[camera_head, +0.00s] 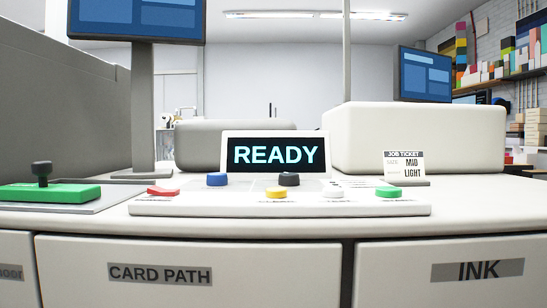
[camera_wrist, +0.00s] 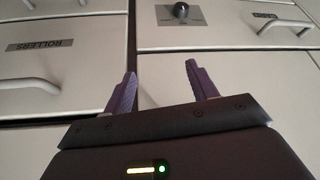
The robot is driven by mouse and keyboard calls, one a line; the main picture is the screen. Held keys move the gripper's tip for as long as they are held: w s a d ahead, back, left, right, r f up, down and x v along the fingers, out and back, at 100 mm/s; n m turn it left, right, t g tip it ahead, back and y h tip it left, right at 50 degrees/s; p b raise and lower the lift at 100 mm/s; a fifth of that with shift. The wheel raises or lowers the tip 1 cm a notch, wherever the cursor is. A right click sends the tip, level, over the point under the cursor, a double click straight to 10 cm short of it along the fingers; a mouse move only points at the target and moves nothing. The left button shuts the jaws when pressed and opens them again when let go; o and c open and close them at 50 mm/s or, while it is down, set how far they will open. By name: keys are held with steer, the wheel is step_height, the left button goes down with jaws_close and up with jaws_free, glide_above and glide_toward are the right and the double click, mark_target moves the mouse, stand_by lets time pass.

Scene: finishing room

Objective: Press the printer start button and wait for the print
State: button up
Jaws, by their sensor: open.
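The control panel (camera_head: 290,206) lies on the counter with several coloured buttons on it: red (camera_head: 163,192), blue (camera_head: 217,180), yellow (camera_head: 276,193), black (camera_head: 289,180), white (camera_head: 333,192) and green (camera_head: 388,193). Their small labels are too small to read, so I cannot tell which is the start button. A display (camera_head: 275,155) behind the panel reads READY. My gripper (camera_wrist: 160,70) is open, with nothing between its purple fingers. It is in front of drawer fronts in the wrist view and does not show in the head view.
A green block with a dark knob (camera_head: 50,190) sits at the left of the counter. A job ticket (camera_head: 404,166) stands at right, reading MID and LIGHT. Drawers marked CARD PATH (camera_head: 160,274), INK (camera_head: 477,270) and ROLLERS (camera_wrist: 40,45) are below. Two monitors (camera_head: 425,75) stand behind.

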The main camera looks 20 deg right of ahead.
jaws_close()
stand_by(0.5)
stand_by(1.4)
